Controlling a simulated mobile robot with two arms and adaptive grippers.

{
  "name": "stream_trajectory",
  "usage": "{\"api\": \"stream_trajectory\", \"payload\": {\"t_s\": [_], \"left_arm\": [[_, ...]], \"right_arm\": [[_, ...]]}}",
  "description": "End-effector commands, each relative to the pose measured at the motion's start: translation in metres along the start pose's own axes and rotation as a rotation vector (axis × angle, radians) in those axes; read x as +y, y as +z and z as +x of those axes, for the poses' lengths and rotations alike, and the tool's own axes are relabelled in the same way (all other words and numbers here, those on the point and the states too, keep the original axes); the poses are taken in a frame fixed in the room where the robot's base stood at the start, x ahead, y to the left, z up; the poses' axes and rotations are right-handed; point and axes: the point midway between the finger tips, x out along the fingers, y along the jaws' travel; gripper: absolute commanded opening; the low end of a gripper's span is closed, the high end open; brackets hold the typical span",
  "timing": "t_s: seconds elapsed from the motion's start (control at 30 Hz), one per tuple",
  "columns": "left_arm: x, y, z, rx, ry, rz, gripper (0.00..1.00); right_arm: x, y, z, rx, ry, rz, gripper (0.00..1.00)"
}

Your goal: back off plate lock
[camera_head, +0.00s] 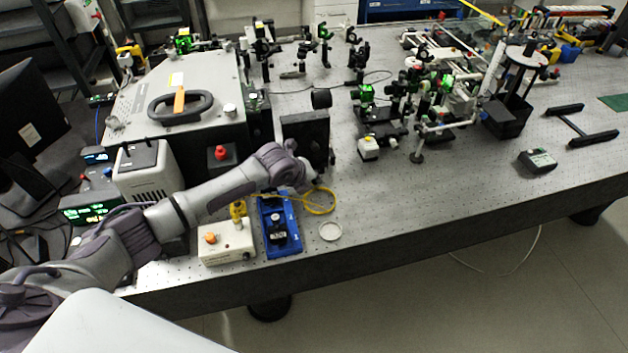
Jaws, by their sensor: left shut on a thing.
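A black upright plate assembly (312,128) stands on the optical table at the front right corner of the large grey instrument, with a round black knob (321,98) on top. My left arm reaches in from the left, and my left gripper (318,172) is at the lower front of this assembly. It is shut on a small part there, which I take to be the plate lock. The fingers and the part are dark against the black plate, so its shape and turn cannot be made out. My right gripper is not in view.
The grey instrument (205,85) stands behind my arm. Optics crowd the back; the table's front right is mostly clear.

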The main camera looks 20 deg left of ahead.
Motion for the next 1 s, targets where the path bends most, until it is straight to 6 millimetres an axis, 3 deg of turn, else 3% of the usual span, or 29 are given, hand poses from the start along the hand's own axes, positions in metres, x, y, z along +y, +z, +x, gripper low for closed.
{"api": "stream_trajectory", "payload": {"t_s": [0.37, 0.4, 0.53, 0.87, 1.0], "left_arm": [[0.001, 0.001, 0.0, -0.002, -0.031, -0.013, 0.0], [0.001, 0.001, 0.0, -0.002, -0.031, -0.013, 0.2], [0.001, 0.001, 0.0, -0.002, -0.03, -0.013, 0.42], [0.001, 0.001, -0.002, -0.001, -0.03, -0.012, 0.42], [0.001, 0.001, -0.014, -0.002, -0.032, -0.011, 0.42]], "right_arm": [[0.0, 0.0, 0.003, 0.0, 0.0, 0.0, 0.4], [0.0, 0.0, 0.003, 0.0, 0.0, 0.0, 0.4], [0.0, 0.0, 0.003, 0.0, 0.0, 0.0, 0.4], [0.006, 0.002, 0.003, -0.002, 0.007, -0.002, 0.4], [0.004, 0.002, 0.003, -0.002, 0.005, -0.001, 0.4]]}}
